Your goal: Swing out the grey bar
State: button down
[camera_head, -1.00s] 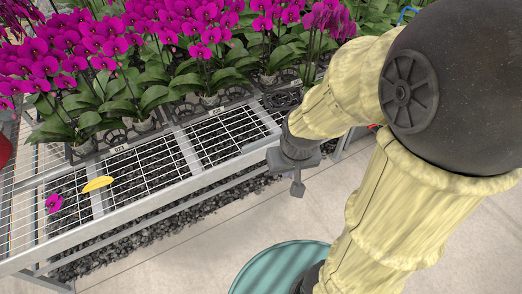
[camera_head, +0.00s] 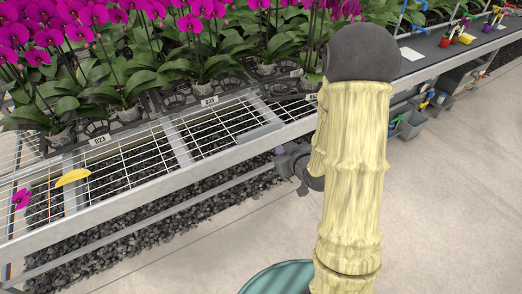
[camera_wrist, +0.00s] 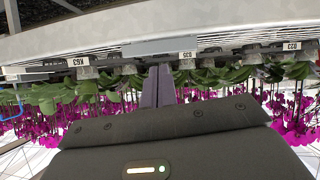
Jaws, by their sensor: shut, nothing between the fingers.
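The grey bar (camera_head: 259,133) lies along the front rail of the mesh bench, flat against it. It also shows in the wrist view (camera_wrist: 158,47), where the picture is upside down. My gripper (camera_head: 290,163) is in front of the bench rail, just right of and below the bar. In the wrist view my fingers (camera_wrist: 158,85) are shut together with nothing between them, and they point toward the bar. Whether they touch it I cannot tell. My arm hides part of the rail to the right.
Potted magenta orchids (camera_head: 205,65) stand in black trays behind the rail. A yellow object (camera_head: 72,177) and a fallen bloom (camera_head: 21,198) lie on the mesh. A teal round top (camera_head: 282,278) is below. Grey bins (camera_head: 410,122) stand right. The floor (camera_head: 450,210) is clear.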

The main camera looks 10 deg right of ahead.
notch_tip(320, 180, down, 6)
jog(key=t+y+b, duration=0.3)
jog(key=t+b, duration=0.2)
jog(key=b, duration=0.1)
jog(key=shift+s+d+f, duration=0.2)
jog(key=shift+d+f, duration=0.05)
jog(key=shift+d, duration=0.1)
jog(key=shift+w+f+b, duration=0.1)
jog(key=shift+b, duration=0.5)
jog(key=b, duration=0.7)
send_near(257, 133)
jog(key=x, duration=0.6)
jog(key=shift+w+a, duration=0.3)
jog(key=shift+w, duration=0.05)
jog(key=shift+w+f+m+h, duration=0.1)
jog(key=shift+m+h, duration=0.2)
